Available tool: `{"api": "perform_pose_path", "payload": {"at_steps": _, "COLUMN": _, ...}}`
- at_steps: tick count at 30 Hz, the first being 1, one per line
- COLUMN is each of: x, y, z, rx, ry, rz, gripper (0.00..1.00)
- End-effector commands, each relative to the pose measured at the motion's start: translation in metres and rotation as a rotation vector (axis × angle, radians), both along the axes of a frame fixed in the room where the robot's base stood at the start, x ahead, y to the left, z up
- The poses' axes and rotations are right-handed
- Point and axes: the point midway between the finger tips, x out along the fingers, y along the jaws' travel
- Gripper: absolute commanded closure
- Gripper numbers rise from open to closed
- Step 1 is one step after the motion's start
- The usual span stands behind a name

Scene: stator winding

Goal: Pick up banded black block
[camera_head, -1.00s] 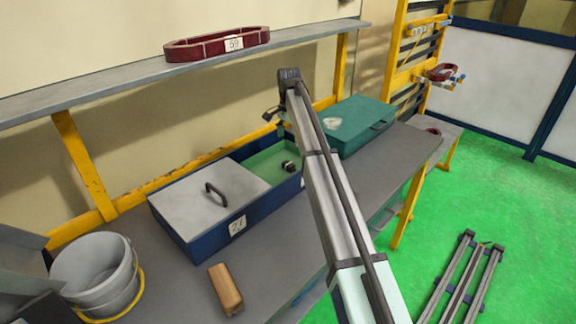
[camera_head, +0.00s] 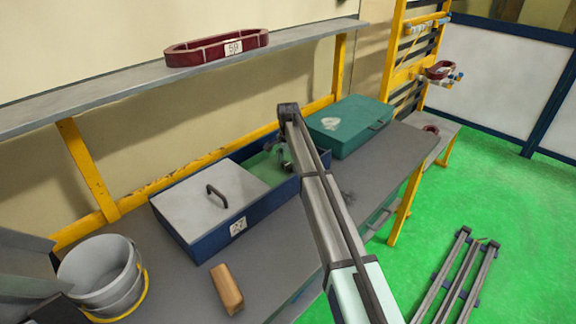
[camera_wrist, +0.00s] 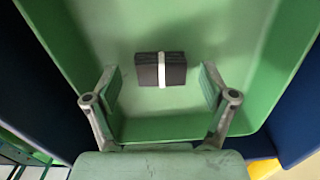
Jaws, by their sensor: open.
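The banded black block (camera_wrist: 176,70) is dark with one pale band around its middle. It lies on the floor of the green-lined compartment (camera_wrist: 200,20) in the wrist view. My gripper (camera_wrist: 162,82) is open, with one finger to the left of the block and one to the right, both apart from it. I cannot tell how high the fingertips are above the compartment floor. In the head view my gripper (camera_head: 284,158) is over the open right part of the blue box (camera_head: 240,215), and the block is hidden behind my arm.
A grey lid with a handle (camera_head: 190,200) covers the box's left part. The compartment's green walls stand close around my gripper. A teal case (camera_head: 350,122) is to the right, a wooden block (camera_head: 227,289) and a bucket (camera_head: 95,280) to the front left. A shelf (camera_head: 110,95) runs above.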

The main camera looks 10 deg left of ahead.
Motion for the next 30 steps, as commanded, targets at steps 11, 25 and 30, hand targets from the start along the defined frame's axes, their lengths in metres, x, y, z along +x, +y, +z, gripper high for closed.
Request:
{"api": "perform_pose_path", "payload": {"at_steps": 11, "x": 0.0, "y": 0.0, "z": -0.003, "rx": 0.001, "ry": -0.001, "rz": 0.0, "gripper": 0.66}}
{"api": "perform_pose_path", "payload": {"at_steps": 25, "x": 0.0, "y": 0.0, "z": -0.001, "rx": 0.0, "ry": 0.0, "rz": 0.0, "gripper": 0.81}}
{"api": "perform_pose_path", "payload": {"at_steps": 30, "x": 0.001, "y": 0.0, "z": 0.009, "rx": 0.0, "ry": -0.001, "rz": 0.0, "gripper": 0.81}}
